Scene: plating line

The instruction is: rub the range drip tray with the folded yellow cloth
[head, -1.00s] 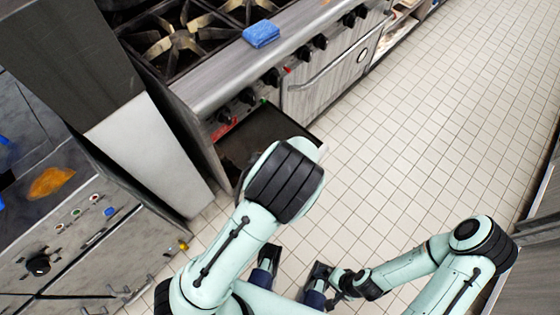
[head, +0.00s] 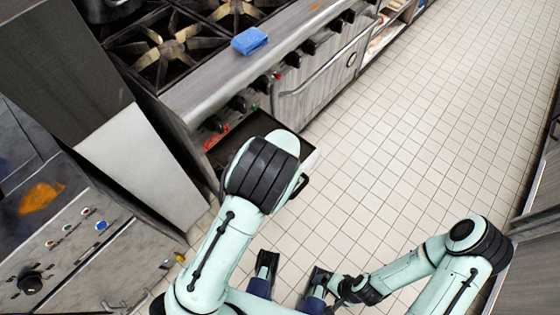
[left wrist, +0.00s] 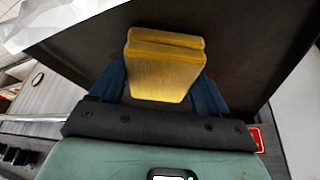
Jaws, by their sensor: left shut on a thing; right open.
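The range drip tray (head: 236,143) is a dark, shallow pan pulled out below the range's knobs. My left forearm covers much of it in the head view. In the left wrist view its dark surface (left wrist: 254,43) fills the background. The folded yellow cloth (left wrist: 162,72) is between the blue fingers of my left gripper (left wrist: 164,82), which is shut on it. The cloth is over the tray; I cannot tell whether it touches. The left gripper and cloth are hidden in the head view. My right gripper (head: 293,268) is open and empty above the floor.
The range (head: 190,95) has black burner grates and a blue folded cloth (head: 249,41) on its front ledge. A steel counter unit at left bears an orange stain (head: 40,197). The tiled floor (head: 420,130) on the right is clear.

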